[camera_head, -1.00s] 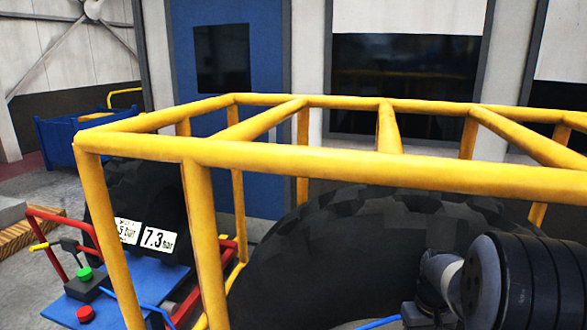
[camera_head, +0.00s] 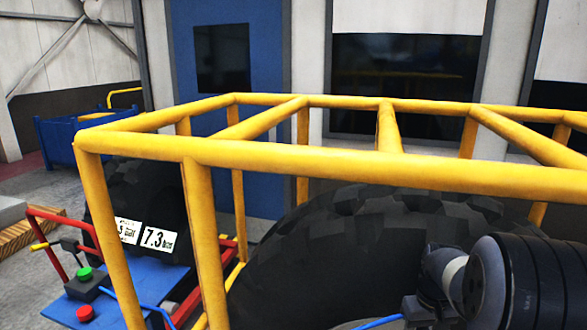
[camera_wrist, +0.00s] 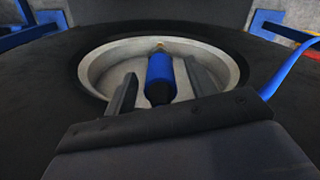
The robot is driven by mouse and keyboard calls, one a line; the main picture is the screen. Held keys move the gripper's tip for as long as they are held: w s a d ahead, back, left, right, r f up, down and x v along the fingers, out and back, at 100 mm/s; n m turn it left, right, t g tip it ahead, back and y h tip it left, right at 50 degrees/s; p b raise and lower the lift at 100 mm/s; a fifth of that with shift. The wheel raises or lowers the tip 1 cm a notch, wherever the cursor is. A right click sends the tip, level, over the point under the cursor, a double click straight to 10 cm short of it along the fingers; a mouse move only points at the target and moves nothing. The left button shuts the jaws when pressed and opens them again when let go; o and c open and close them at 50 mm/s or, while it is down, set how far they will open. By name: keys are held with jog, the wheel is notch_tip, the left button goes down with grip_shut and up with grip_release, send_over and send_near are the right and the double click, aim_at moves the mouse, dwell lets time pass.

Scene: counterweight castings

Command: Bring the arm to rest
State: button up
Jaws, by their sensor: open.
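My gripper (camera_wrist: 160,88) shows in the wrist view with its two dark fingers apart. A blue cylinder with a dark near end (camera_wrist: 160,70) appears between the fingers, in front of the pale wheel rim (camera_wrist: 100,72). I cannot tell whether the fingers touch it. A black tyre (camera_wrist: 50,100) surrounds the rim. In the head view, part of my arm (camera_head: 500,285) is at the lower right, in front of the large tyre (camera_head: 330,240). The fingers are not visible there.
A yellow tube cage (camera_head: 350,158) stands around the large tyre, close to my arm. Left of it are a second tyre (camera_head: 130,185), pressure displays (camera_head: 158,239) and a blue platform with buttons (camera_head: 90,308). A blue hose (camera_wrist: 288,70) runs at the right in the wrist view.

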notch_tip(320, 180, down, 2)
notch_tip(320, 180, up, 10)
jog(key=p, duration=0.6)
jog(key=shift+f, duration=0.2)
